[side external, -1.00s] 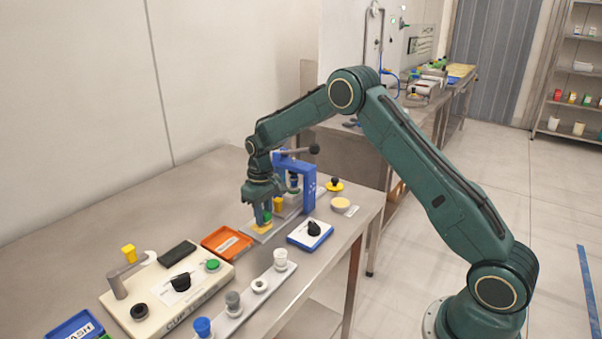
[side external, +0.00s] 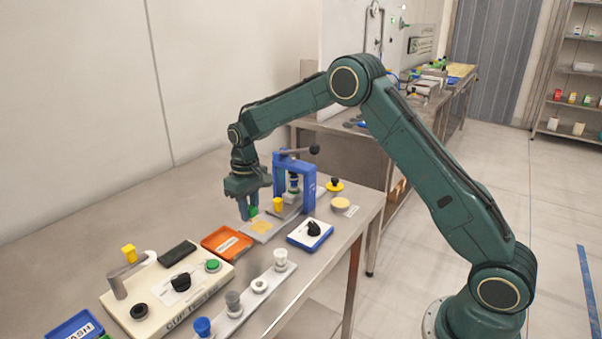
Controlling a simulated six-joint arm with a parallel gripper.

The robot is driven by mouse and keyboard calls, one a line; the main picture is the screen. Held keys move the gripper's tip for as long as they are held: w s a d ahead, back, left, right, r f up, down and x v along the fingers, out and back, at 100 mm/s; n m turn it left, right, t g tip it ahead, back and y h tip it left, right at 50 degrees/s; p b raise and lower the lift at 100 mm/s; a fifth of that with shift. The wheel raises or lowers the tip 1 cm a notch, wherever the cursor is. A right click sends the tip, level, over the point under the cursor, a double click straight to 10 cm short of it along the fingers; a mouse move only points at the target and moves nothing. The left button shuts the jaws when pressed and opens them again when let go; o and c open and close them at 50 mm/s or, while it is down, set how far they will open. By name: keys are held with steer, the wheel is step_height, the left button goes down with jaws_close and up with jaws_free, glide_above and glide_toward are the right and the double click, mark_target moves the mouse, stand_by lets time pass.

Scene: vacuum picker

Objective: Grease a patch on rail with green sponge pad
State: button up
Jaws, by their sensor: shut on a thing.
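My gripper (side external: 248,211) is shut on the green sponge pad (side external: 252,212), which shows between and below the fingers. The pad is beside the left end of the grey rail (side external: 264,237), over or slightly above it; whether it touches anything I cannot tell. A yellowish patch (side external: 261,227) lies on the rail's near left end, now uncovered, just to the right of and below the pad. A blue press frame (side external: 308,187) with a black-knobbed lever straddles the rail further back. A yellow piece (side external: 278,204) is on the rail in front of the press.
An orange tray (side external: 226,244) lies left of the rail, close to my gripper. A blue-edged box with a black knob (side external: 314,231) stands to its right. A cream console (side external: 166,290) and a strip of several cups (side external: 260,288) are nearer. The table at the back left is clear.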

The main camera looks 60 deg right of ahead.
steer(key=shift+r, duration=1.75)
steer(key=shift+r, duration=0.1)
